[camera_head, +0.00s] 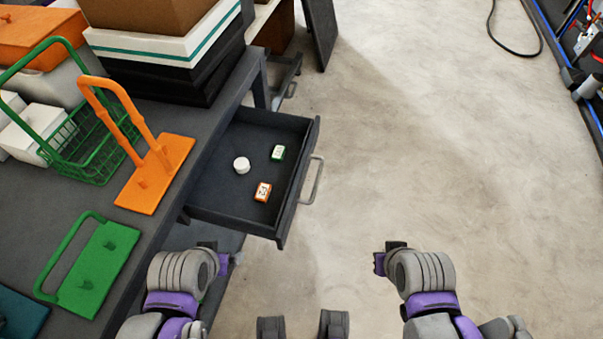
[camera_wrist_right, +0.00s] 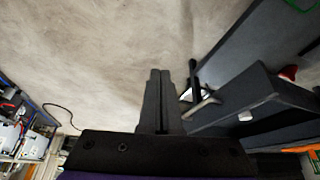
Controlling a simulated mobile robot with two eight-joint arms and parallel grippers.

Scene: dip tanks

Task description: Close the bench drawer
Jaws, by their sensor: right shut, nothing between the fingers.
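The bench drawer (camera_head: 285,220) is pulled out from the dark bench in the head view, its front panel facing right over the floor. Its grey bar handle (camera_head: 313,180) sticks out from the front. Inside lie a round white piece (camera_head: 242,165), a green-and-white box (camera_head: 278,153) and an orange-and-white box (camera_head: 263,192). My right gripper (camera_wrist_right: 160,72) is shut and empty in the right wrist view, its fingers over the floor. A dark drawer-like body (camera_wrist_right: 255,98) lies to the right of the fingers there, apart from them.
The bench top (camera_head: 150,228) carries an orange handled rack (camera_head: 158,175), a green handled plate (camera_head: 100,265), a green wire basket (camera_head: 90,165) and stacked boxes (camera_head: 165,45). A dark panel (camera_head: 320,30) stands behind the drawer. The floor (camera_head: 430,150) right of the drawer is clear.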

